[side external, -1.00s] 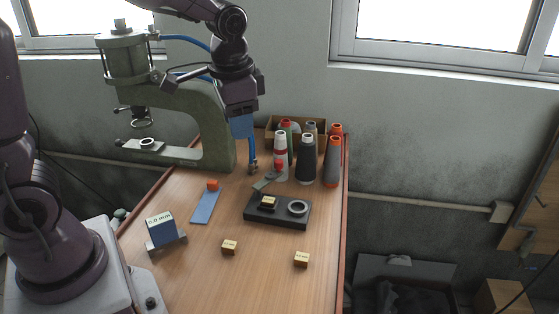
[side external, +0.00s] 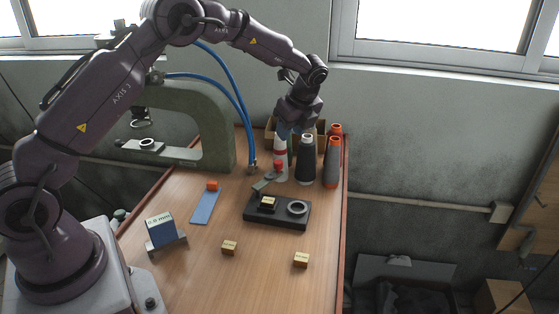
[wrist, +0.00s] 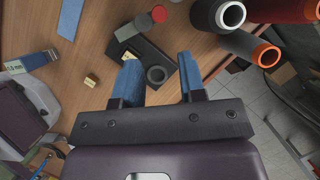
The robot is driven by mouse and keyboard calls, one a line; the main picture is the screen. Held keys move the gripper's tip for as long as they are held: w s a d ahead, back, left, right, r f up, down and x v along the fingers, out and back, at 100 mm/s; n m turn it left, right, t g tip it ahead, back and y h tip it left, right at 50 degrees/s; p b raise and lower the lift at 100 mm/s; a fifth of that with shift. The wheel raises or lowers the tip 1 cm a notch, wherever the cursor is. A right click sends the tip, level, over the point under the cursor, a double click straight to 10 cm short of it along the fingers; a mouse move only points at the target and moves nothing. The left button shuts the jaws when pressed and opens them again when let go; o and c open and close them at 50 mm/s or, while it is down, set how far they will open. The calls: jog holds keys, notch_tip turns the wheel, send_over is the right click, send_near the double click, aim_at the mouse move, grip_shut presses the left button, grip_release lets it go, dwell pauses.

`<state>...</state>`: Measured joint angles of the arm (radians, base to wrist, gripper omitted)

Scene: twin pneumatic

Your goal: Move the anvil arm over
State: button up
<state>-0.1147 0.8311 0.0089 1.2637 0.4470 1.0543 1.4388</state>
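A green C-shaped press (side external: 215,130) stands at the back left of the table. A dark flat arm (side external: 128,146) with a pale ring (side external: 147,142) on it juts out under its head; I cannot tell whether this is the anvil arm. A black base (side external: 278,222) on the table bears a grey ring (side external: 298,207) and a small gold block (side external: 268,202). A grey lever-like piece (side external: 264,183) and a red knob (side external: 277,164) lie behind it; the knob also shows in the wrist view (wrist: 159,13). My gripper (wrist: 157,57) is open and empty, above the table near the thread cones.
Thread cones, one dark grey (side external: 306,160) and one orange-tipped (side external: 332,165), stand at the back right by a cardboard box (side external: 270,125). A blue strip (side external: 205,208), a blue box (side external: 161,232) and gold blocks (side external: 229,247) (side external: 301,260) lie nearer. The front middle is mostly clear.

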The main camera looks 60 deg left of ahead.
aim_at(279, 162)
jog(key=x, duration=1.2)
jog(key=shift+f, duration=0.2)
jog(key=shift+c, duration=0.4)
grip_shut()
